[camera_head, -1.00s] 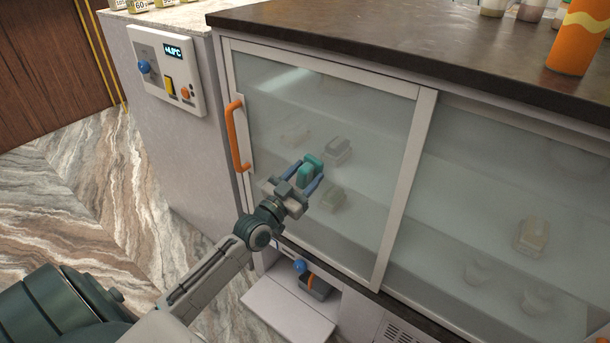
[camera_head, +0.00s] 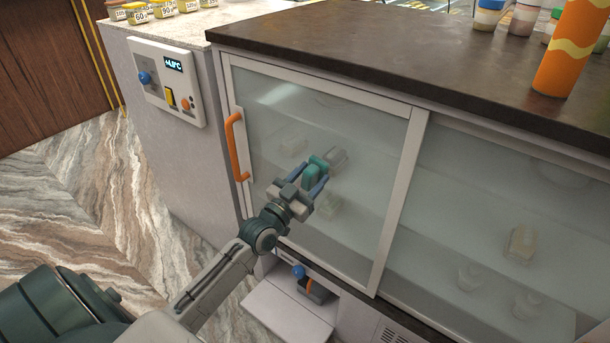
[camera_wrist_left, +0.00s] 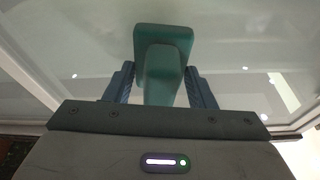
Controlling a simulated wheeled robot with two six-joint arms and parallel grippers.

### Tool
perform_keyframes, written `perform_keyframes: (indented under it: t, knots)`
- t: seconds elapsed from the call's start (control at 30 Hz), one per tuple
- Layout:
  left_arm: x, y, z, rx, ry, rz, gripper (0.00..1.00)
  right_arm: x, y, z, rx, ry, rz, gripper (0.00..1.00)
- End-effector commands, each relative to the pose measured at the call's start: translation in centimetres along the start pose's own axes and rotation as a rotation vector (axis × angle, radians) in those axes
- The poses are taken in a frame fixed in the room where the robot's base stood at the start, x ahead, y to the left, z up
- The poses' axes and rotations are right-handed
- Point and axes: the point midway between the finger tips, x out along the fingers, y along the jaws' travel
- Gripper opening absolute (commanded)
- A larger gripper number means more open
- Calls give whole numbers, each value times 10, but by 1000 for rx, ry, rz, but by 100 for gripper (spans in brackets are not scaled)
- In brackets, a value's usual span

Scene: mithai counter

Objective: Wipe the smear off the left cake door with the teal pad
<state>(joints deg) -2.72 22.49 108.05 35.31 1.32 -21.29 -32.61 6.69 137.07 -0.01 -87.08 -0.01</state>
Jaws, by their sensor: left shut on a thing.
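My left gripper (camera_head: 314,180) is shut on the teal pad (camera_head: 317,168). In the left wrist view the pad (camera_wrist_left: 163,42) sits between the two blue fingers, its wide face toward the glass. The left cake door (camera_head: 409,170) is a glass pane in a pale frame with an orange handle (camera_head: 236,147) at its left side. The pad is in front of the middle of this pane; I cannot tell whether it touches. I cannot make out a distinct smear; the glass looks hazy. My right gripper is not in view.
The dark countertop (camera_head: 330,35) runs above the doors, with an orange patterned cylinder (camera_head: 572,48) at the right. A control panel (camera_head: 167,82) is on the left cabinet. An open pale shelf or drawer (camera_head: 285,318) sits below the door. Pale boxes show dimly behind the glass.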

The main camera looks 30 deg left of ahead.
Motion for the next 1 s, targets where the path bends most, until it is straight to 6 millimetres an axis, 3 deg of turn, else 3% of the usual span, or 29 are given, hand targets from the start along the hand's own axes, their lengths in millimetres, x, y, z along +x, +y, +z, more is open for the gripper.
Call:
perform_keyframes:
  t: [1.0]
  knots:
    - [-18,11,67,1,0,0,24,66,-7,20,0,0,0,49]
